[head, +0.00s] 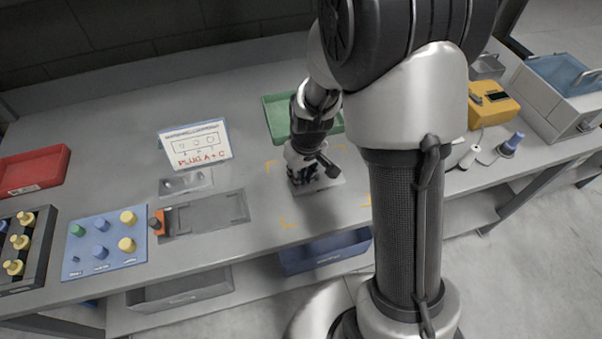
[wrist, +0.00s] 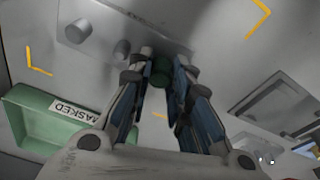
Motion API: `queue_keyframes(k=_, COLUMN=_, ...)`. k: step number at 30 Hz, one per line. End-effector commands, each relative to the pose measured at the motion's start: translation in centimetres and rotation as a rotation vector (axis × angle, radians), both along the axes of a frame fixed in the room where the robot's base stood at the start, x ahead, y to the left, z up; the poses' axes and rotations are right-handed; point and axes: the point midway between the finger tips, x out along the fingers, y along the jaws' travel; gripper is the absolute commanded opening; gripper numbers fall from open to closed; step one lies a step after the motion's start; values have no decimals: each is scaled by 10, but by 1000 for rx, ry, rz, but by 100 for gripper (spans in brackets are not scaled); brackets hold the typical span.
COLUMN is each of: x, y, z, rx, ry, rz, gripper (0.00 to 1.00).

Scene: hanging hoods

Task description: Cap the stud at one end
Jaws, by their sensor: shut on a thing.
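My gripper (head: 306,172) is low over a light grey plate (head: 332,184) on the bench. In the wrist view my gripper (wrist: 168,62) is shut on a dark green cap (wrist: 161,72), held between the fingertips. The plate also shows in the wrist view (wrist: 100,22), with a stud (wrist: 75,31) near one end and another stud (wrist: 122,47) closer to the fingers. The cap is in line with these studs, at the other end. Whether it touches or covers a stud there is hidden by the fingers and the cap.
Yellow corner marks surround the plate. A green tray (wrist: 62,140) labelled MASKED lies close by. A sign (head: 195,144) reads PLUG A + C. A blue board (head: 88,265) holds green, blue and yellow caps; an orange piece (head: 157,223) stands beside it. A red tray (head: 35,170) is far left.

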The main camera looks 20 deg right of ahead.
Motion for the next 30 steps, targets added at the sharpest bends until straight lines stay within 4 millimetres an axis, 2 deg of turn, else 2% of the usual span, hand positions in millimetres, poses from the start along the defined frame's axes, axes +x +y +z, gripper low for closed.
queue_keyframes(k=12, x=0, y=0, z=-3, rx=0, ry=0, rz=0, gripper=10)
queue_keyframes(k=13, x=0, y=0, z=-3, rx=0, ry=0, rz=0, gripper=20)
queue_keyframes(k=23, x=0, y=0, z=-3, rx=0, ry=0, rz=0, gripper=42)
queue_keyframes(k=30, x=0, y=0, z=-3, rx=0, ry=0, rz=0, gripper=42)
